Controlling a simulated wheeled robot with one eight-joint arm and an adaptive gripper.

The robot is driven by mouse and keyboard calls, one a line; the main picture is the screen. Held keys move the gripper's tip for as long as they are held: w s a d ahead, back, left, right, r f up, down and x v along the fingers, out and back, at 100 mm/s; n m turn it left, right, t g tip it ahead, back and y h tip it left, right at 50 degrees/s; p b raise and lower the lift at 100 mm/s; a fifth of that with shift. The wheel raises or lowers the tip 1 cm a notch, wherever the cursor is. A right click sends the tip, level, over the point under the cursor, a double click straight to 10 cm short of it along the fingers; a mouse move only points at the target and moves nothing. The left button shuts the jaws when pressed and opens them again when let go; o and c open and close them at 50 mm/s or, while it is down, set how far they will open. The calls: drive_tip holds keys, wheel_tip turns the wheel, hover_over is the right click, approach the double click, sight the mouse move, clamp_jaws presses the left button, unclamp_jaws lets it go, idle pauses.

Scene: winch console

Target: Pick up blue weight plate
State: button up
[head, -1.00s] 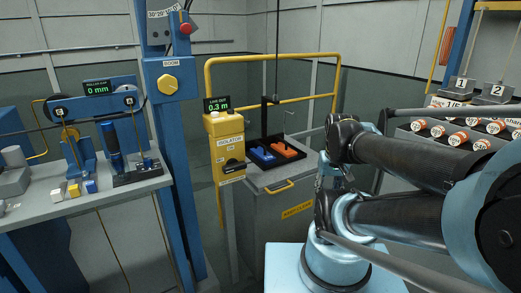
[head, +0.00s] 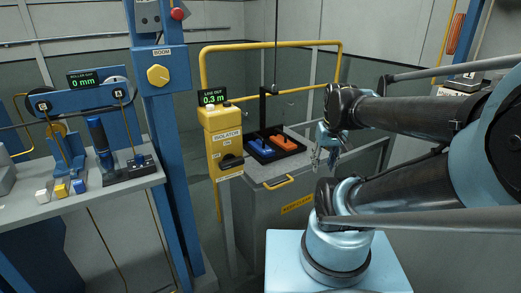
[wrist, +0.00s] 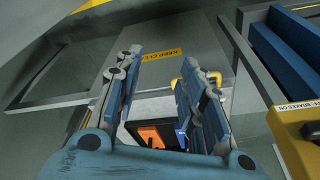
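The blue weight plate (head: 264,149) lies in a black tray (head: 262,160) on top of a grey cabinet. An orange plate (head: 285,144) lies to its right in the same tray. In the wrist view, the orange plate (wrist: 156,136) shows low between my fingers, and a small part of the blue plate (wrist: 182,137) shows beside the right finger, mostly hidden by it. My gripper (head: 326,158) hangs right of the tray, apart from both plates. In the wrist view, my gripper (wrist: 161,62) has its two fingers spread, with nothing held between them.
A thin black post (head: 263,115) stands behind the tray. A yellow rail (head: 275,47) runs behind the grey cabinet (head: 265,215). The yellow isolator box (head: 222,145) stands left of the tray, beside a blue column (head: 165,130). A bench (head: 90,190) with small blocks is farther left.

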drive_tip(key=w+a+r+n+y, duration=0.1)
drive_tip(key=w+a+r+n, duration=0.2)
drive_tip(key=w, duration=0.5)
drive_tip(key=w+a+r, duration=0.3)
drive_tip(key=w+a, duration=0.2)
drive_tip(key=w, duration=0.4)
drive_tip(key=n+t+y, duration=0.1)
drive_tip(key=n, duration=0.1)
approach(261, 139)
drive_tip(key=x, duration=0.4)
drive_tip(key=w+x, duration=0.1)
drive_tip(key=x, duration=0.1)
drive_tip(key=shift+d+r, duration=0.15)
drive_tip(key=shift+d, duration=0.2)
drive_tip(key=shift+a+x, duration=0.15)
drive_tip(key=shift+x, duration=0.75)
drive_tip(key=shift+a+x, duration=0.2)
drive_tip(key=shift+x, duration=1.45)
clamp_jaws()
